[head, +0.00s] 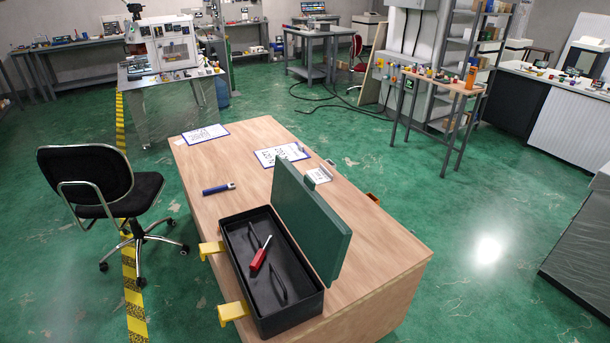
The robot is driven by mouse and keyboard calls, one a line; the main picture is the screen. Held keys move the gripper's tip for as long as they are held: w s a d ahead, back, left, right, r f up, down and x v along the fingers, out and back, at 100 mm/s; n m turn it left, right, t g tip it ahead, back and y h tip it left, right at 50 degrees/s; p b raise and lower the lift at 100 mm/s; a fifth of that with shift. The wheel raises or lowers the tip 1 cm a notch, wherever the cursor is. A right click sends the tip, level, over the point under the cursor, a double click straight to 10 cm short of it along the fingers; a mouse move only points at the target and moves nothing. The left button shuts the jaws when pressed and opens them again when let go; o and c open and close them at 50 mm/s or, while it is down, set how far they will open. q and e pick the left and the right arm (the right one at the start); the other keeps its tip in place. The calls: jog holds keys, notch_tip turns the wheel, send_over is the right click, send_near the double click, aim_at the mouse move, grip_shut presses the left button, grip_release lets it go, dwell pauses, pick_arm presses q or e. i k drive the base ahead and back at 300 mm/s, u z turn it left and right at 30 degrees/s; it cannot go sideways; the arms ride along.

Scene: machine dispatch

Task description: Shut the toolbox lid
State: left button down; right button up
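The toolbox stands on the wooden table, its black open tray (302,312) facing up. Its dark green lid (315,225) stands raised and slightly tilted along the tray's right side, so the box is open. Inside lie a screwdriver with a red handle (260,258) and dark pliers (277,285). Two yellow latch-like parts stick out on the tray's left side, a far one (211,249) and a near one (232,312). Neither of my grippers shows in the head view.
The wooden table (215,165) also holds a blue-handled tool (218,189), papers on boards (205,134) and a small white card (319,175). A black office chair (88,177) stands at the left. Green floor is clear at the right.

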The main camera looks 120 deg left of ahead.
aim_at(322, 235)
jog(key=u, duration=2.25)
jog(key=i, duration=2.1)
jog(key=u, duration=1.95)
